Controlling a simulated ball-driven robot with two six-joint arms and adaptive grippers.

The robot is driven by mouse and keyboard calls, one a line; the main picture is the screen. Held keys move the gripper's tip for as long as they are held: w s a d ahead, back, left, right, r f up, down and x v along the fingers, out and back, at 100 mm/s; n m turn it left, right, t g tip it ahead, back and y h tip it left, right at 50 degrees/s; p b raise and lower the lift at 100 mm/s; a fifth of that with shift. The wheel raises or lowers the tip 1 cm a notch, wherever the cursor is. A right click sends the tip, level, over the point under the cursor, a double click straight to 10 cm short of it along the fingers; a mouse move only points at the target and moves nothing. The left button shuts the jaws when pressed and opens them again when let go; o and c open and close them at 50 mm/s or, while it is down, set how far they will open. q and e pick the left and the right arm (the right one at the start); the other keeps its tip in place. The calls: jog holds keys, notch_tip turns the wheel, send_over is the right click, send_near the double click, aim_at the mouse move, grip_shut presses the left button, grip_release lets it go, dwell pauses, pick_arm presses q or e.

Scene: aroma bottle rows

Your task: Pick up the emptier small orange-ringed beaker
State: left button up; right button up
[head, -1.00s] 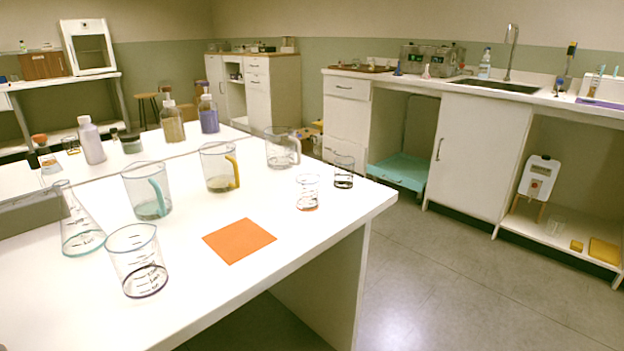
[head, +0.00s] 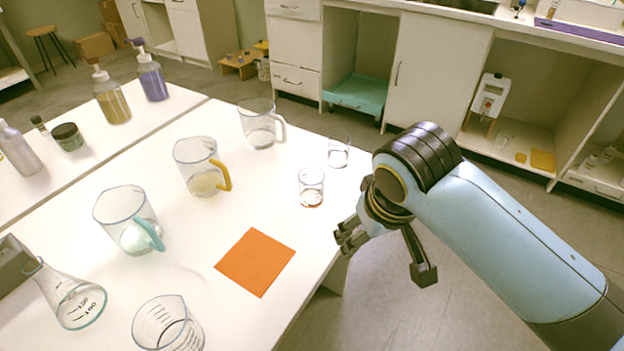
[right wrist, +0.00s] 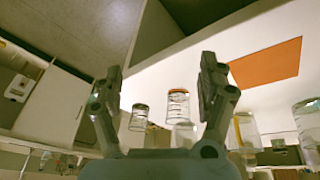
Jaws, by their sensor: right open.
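A small clear beaker with an orange ring at its base (head: 311,188) stands upright near the right edge of the white table. It also shows upside down between the fingers in the right wrist view (right wrist: 178,106). A second small beaker with a dark base (head: 339,152) stands behind it, and also shows in the right wrist view (right wrist: 139,118). How full each is cannot be told clearly. My right gripper (head: 384,256) is open and empty, just off the table's right edge, in front and to the right of both beakers. In the right wrist view its fingers (right wrist: 160,68) are spread.
An orange mat (head: 255,262) lies bare on the table. Pitchers with yellow (head: 202,168), teal (head: 128,218) and grey (head: 259,124) handles stand left of the small beakers. A large beaker (head: 168,325) and a flask (head: 72,300) are at the front left.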

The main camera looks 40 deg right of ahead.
notch_tip(320, 180, up, 4)
jog(key=w+m, duration=0.1)
jog(key=w, duration=0.1)
jog(key=m+h, duration=0.2)
jog(key=m, duration=0.4)
send_near(313, 173)
notch_tip(313, 173, down, 2)
jog(key=s, duration=0.2)
jog(key=x, duration=0.5)
jog(key=shift+w+a+r, duration=0.1)
jog(key=shift+w+r, duration=0.05)
jog(key=shift+w, duration=0.25)
jog(key=x, duration=0.4)
jog(key=b+x, duration=0.1)
jog(key=x, duration=0.1)
jog(key=shift+w+a, duration=0.2)
jog(key=shift+a, duration=0.05)
pick_arm(q)
jog(key=shift+w+a+f, duration=0.15)
jog(key=shift+w+a, duration=0.15)
pick_arm(e)
jog(key=shift+s, duration=0.1)
jog(key=c, duration=1.3)
